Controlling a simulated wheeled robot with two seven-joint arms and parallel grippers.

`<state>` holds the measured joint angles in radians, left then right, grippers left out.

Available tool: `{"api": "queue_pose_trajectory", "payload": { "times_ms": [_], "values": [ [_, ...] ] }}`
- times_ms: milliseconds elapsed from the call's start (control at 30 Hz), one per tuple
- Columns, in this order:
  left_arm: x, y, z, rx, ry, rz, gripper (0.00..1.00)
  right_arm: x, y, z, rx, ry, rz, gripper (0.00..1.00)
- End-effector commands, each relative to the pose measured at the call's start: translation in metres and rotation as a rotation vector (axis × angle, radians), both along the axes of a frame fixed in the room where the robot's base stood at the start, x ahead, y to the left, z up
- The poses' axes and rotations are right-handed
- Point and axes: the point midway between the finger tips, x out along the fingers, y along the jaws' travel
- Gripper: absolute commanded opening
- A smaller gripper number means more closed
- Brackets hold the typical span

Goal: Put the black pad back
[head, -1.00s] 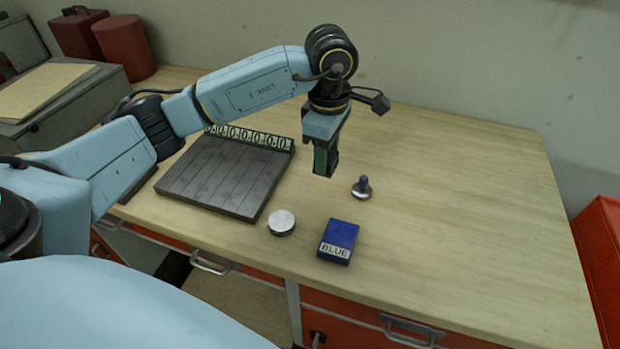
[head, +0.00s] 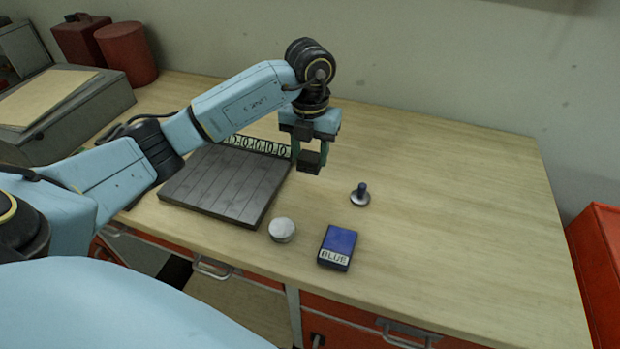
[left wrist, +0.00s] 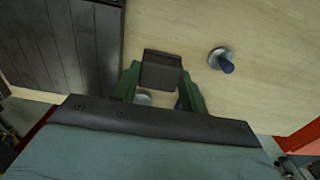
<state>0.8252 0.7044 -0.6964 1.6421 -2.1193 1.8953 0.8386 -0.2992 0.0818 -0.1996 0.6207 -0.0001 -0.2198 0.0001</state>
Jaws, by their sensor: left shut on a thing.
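The black pad (head: 309,160) is a small dark block held between the fingertips of my left gripper (head: 308,155). My left gripper is shut on it and holds it above the wooden bench, just right of the dark ribbed board. In the left wrist view the black pad (left wrist: 161,72) sits between the two green fingers (left wrist: 160,85). A blue pad labelled BLUE (head: 338,242) lies on the bench near its front edge. A small stamp-like piece with an upright dark knob (head: 361,193) stands behind it. My right gripper is not in view.
The dark ribbed board (head: 222,188) has a row of number tags (head: 258,146) along its back edge. A round white-topped disc (head: 282,230) lies beside its front right corner. The right part of the bench (head: 470,210) is clear. A red cabinet (head: 598,260) stands at far right.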

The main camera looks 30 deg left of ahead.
Motion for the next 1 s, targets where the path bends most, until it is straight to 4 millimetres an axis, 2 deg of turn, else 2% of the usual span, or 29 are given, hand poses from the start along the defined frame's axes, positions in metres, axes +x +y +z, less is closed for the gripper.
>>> {"api": "queue_pose_trajectory", "payload": {
  "times_ms": [100, 333, 533, 900, 933, 1000],
  "values": [
    [-0.001, 0.0, -0.02, 0.0, 0.002, -0.001, 0.18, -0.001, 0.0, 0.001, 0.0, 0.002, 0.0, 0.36],
    [0.0, -0.001, -0.039, -0.001, 0.0, -0.003, 0.18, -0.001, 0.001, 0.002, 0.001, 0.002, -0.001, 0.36],
    [0.0, 0.0, -0.066, 0.0, 0.0, -0.003, 0.18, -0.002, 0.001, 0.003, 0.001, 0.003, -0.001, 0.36],
    [0.0, 0.0, -0.072, 0.001, -0.003, -0.004, 0.18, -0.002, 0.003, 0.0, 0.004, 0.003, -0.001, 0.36],
    [0.0, 0.0, -0.072, 0.0, -0.002, -0.004, 0.44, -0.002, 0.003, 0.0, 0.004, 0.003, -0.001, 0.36],
    [0.0, 0.0, -0.072, 0.0, -0.002, -0.004, 0.53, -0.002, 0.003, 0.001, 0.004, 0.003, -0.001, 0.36]
  ]
}}
